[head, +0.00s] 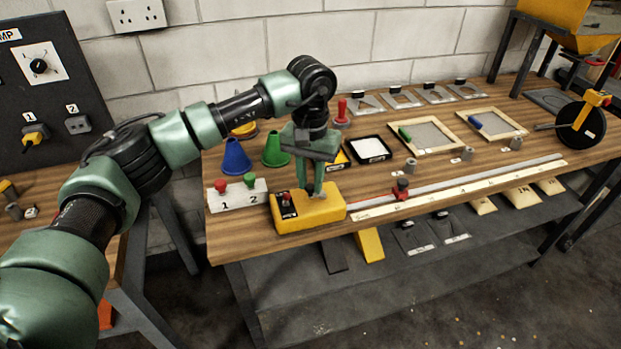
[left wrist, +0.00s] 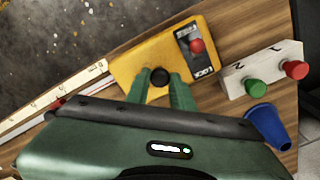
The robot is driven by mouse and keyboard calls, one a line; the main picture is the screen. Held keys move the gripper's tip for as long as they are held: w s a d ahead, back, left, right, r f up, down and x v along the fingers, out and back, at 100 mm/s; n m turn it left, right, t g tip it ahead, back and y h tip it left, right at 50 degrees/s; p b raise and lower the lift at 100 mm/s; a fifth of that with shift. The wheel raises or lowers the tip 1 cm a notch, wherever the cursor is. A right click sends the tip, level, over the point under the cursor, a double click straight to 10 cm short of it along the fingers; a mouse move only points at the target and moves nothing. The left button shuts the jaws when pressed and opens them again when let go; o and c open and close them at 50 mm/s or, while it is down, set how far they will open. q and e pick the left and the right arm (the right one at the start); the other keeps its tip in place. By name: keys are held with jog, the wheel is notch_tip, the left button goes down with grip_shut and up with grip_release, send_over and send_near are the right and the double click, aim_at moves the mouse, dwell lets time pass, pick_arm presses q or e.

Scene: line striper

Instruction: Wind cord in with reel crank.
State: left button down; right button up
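A yellow box (head: 330,212), which looks like the reel, lies at the front left edge of the bench. In the left wrist view the box (left wrist: 135,62) has a black round knob (left wrist: 160,77), likely the crank's, and a dark panel marked LOCK with a red-tipped lever (left wrist: 196,46). My left gripper (head: 312,195) points down over the box. In the left wrist view its green fingers (left wrist: 163,84) stand close on either side of the knob and appear shut on it. My right gripper is not in view.
A white block marked 1 and 2 (head: 239,201) with red and green knobs stands left of the box. Blue (head: 236,157) and green (head: 275,150) cones stand behind it. A long ruler (head: 450,188) with a red clamp (head: 401,189) lies to the right.

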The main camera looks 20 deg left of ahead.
pick_arm(q)
jog(key=shift+n, duration=0.3)
